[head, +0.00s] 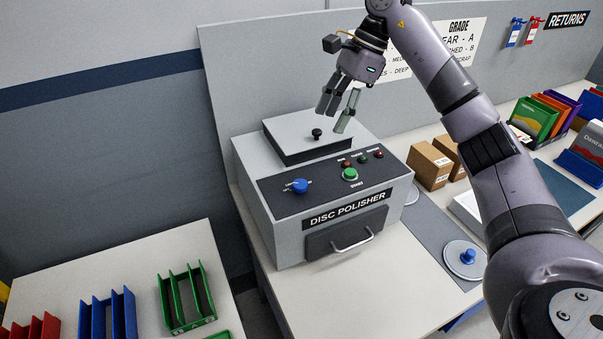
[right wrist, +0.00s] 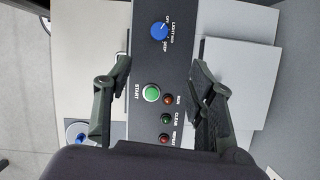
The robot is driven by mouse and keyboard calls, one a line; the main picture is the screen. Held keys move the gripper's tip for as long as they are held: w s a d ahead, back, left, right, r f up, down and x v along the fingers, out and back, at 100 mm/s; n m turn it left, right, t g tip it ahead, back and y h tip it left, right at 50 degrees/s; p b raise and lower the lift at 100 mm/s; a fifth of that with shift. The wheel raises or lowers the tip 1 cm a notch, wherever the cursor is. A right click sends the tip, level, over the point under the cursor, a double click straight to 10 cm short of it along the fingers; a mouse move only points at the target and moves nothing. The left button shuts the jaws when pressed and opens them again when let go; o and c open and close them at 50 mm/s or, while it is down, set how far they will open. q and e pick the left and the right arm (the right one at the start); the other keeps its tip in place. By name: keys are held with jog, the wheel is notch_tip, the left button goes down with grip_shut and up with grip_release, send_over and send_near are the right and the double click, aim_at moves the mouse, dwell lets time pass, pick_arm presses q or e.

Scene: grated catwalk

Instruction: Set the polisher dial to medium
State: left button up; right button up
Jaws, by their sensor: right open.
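The disc polisher (head: 272,232) is a grey box with a dark sloped control panel (head: 265,190). Its blue dial (head: 299,186) sits on the left part of the panel and shows near the top of the right wrist view (right wrist: 159,31). The dial is ringed by printed marks reading OFF, LIGHT, MED and DEEP; I cannot tell for sure which mark it points at. My right gripper (head: 334,116) is open and empty above the polisher, behind the panel. In the right wrist view the dial lies beyond its spread fingertips (right wrist: 160,66). My left gripper is not in view.
A green START button (head: 350,174) and small lamps (head: 363,157) share the panel. A black knob (head: 317,133) stands on the lid. Cardboard boxes (head: 429,165) and a blue-knobbed disc (head: 466,256) are to the right. The bench in front (head: 345,290) is clear.

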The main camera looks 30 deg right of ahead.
aim_at(301, 183)
jog(key=p+x, duration=0.5)
jog(key=x, duration=1.1)
jog(key=shift+a, duration=0.15)
jog(key=shift+a+f, duration=0.2)
jog(key=shift+f, duration=0.35)
jog(key=c, duration=1.2)
